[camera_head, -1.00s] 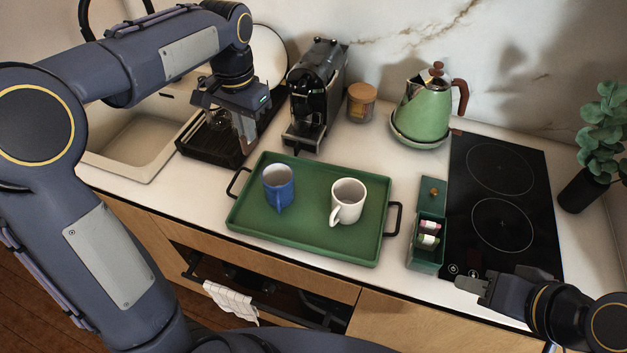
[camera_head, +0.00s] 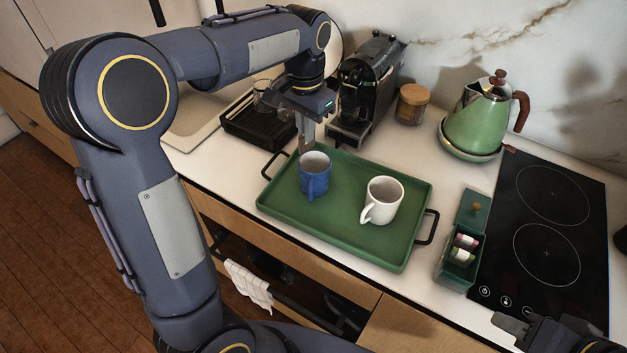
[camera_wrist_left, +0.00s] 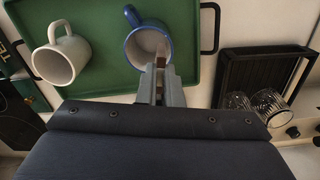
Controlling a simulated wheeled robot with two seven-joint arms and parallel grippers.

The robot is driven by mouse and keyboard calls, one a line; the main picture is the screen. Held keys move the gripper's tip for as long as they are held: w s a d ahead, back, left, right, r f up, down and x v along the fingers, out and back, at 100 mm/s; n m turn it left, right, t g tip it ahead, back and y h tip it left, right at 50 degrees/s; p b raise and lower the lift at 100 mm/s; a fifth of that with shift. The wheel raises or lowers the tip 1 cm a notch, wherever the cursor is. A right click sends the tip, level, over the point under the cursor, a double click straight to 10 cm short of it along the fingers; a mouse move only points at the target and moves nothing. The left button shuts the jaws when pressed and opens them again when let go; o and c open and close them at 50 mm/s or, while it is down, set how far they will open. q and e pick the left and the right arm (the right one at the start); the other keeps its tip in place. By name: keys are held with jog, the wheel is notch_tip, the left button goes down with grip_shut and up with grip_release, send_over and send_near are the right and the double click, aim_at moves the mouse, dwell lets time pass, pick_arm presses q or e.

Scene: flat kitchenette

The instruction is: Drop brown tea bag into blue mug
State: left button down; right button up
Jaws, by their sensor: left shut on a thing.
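The blue mug (camera_head: 315,180) stands upright on the left part of the green tray. In the left wrist view the blue mug (camera_wrist_left: 135,50) shows its pale inside just beyond the fingertips. My left gripper (camera_head: 304,138) points down at the mug's far rim. It is shut on a small brown tea bag (camera_wrist_left: 160,63), mostly hidden between the fingers; in the head view its brown colour shows at the tips (camera_head: 302,146). I cannot tell whether it is inside the rim. My right gripper (camera_head: 520,327) is at the lower right, partly cut off, its jaw opening unclear.
A white mug (camera_head: 382,203) shares the green tray (camera_head: 340,235). A green tea box (camera_head: 455,275) with several packets stands right of it. The coffee machine (camera_head: 365,90), drying rack (camera_head: 255,128) with glasses, and kettle (camera_head: 477,120) stand behind.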

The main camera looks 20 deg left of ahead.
pick_arm(q)
jog(key=c, duration=1.5)
grip_release()
jog(key=shift+r, duration=0.15)
notch_tip(320, 180, up, 8)
jog(key=shift+f, duration=0.15)
jog(key=s+a+f+n+t+h, duration=0.2)
jog(key=s+f+t+h, duration=0.1)
jog(key=s, duration=1.1)
jog(key=s+d+f+n+t, duration=0.1)
jog(key=s+f, duration=0.1)
jog(key=s, duration=0.1)
jog(key=s+d+f+n, duration=0.1)
jog(key=s+d+f, duration=0.1)
jog(key=s+f, duration=0.1)
jog(key=s+d+f+n+t, duration=0.1)
jog(key=s+f, duration=0.1)
jog(key=s, duration=0.2)
jog(key=shift+d+f+t+h, duration=0.25)
jog(key=shift+f+t+h, duration=0.05)
jog(key=shift+h, duration=0.1)
